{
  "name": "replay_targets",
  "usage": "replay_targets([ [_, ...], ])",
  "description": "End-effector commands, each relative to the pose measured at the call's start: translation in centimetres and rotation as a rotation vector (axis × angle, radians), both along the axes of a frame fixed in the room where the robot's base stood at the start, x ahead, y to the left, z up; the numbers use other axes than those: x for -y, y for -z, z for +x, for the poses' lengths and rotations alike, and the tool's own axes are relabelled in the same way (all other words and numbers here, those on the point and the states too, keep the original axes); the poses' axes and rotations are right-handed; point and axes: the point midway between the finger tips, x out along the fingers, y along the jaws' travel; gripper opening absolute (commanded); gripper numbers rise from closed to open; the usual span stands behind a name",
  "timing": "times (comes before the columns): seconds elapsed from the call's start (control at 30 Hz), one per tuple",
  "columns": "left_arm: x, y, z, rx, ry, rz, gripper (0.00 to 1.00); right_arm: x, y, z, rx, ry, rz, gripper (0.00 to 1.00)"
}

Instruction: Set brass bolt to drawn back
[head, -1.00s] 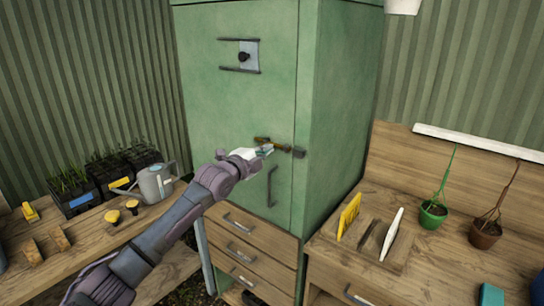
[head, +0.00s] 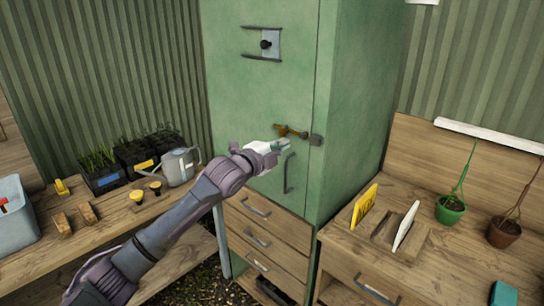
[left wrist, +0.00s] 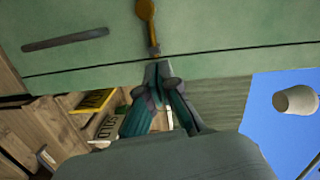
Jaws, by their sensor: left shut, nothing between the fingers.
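The brass bolt (head: 291,131) sits across the green cabinet door (head: 240,95), below the upper latch plate. Its right end reaches the dark keeper (head: 316,139) at the door's right edge. My right gripper is not in view.
A dark door handle (head: 288,172) hangs below the bolt, above wooden drawers (head: 262,238). The left bench holds a watering can (head: 178,166) and seedling trays (head: 140,155).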

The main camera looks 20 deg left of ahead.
Motion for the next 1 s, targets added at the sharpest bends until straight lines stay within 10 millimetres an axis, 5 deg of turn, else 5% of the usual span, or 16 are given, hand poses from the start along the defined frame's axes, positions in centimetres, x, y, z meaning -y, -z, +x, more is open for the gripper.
replay_targets([
  [0.33, -1.1, -0.1, -4.5, 0.001, 0.001, 0.001, 0.0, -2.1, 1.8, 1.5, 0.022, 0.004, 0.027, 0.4],
  [0.87, -1.1, -0.2, -4.8, 0.001, 0.002, 0.0, 0.0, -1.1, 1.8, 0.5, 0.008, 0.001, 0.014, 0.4],
  [1.0, -1.5, 1.3, -4.5, -0.025, -0.011, -0.024, 0.0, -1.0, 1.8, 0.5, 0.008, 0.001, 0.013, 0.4],
])
